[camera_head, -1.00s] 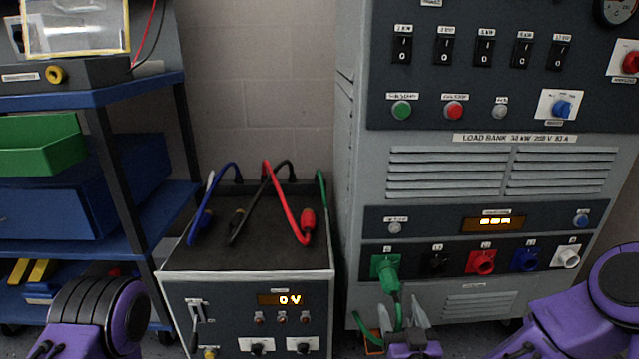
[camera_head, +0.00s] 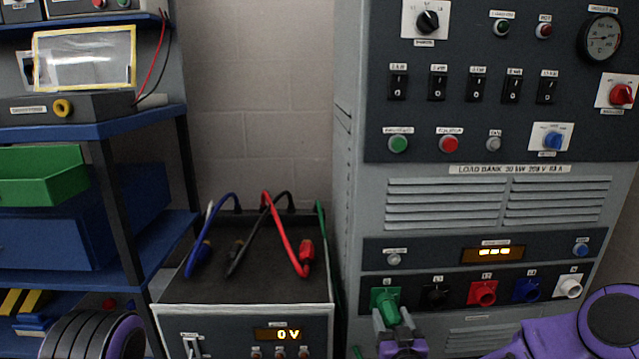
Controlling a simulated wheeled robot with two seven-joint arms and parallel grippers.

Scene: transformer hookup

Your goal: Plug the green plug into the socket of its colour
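The green plug (camera_head: 387,300) sticks out from the green socket at the left end of the load bank's socket row. It appears to be in that socket; how deep it sits I cannot tell. My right gripper (camera_head: 393,317) is just below and in front of the plug, its two grey fingers apart on either side of the plug's rear end. Whether the fingers touch it is unclear. The green cable (camera_head: 320,215) shows behind the transformer box; its lower run is mostly hidden. My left gripper is out of view.
Black, red (camera_head: 482,293), blue (camera_head: 527,290) and white (camera_head: 569,286) sockets continue the row to the right. The transformer box (camera_head: 245,290) stands left, with blue, black and red leads on top and a 0 V display. A blue shelf (camera_head: 90,130) is at far left.

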